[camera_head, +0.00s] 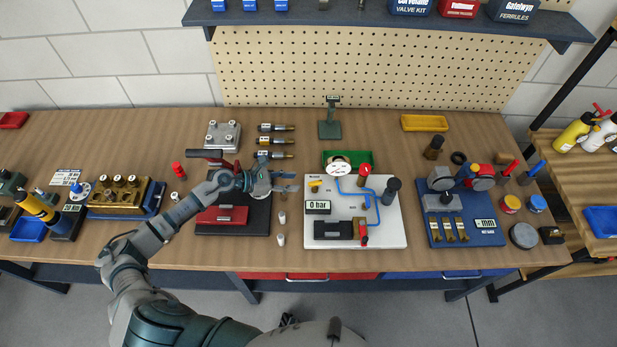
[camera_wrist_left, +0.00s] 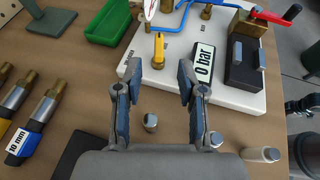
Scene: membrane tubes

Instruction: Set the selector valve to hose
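A white test board (camera_head: 390,236) stands on the bench, with a blue pipe, a round gauge (camera_head: 338,168) and a "0 bar" display (camera_head: 317,207). A yellow lever (camera_head: 315,184) is at its upper left; it also shows in the left wrist view (camera_wrist_left: 158,50). A red-handled part (camera_head: 363,170) and a red lever (camera_wrist_left: 272,18) are also on the board. I cannot read which is the selector valve. My left gripper (camera_head: 287,182) is open and empty, left of the board. In the left wrist view the yellow lever appears beyond the open fingers (camera_wrist_left: 160,80), apart from them. My right gripper is not in view.
Small metal cylinders (camera_wrist_left: 150,122) stand between the gripper and the board. A green tray (camera_head: 370,158) is behind the board. A black-and-red fixture (camera_head: 258,220) lies under my left wrist. A blue board (camera_head: 487,238) with brass parts is to the right.

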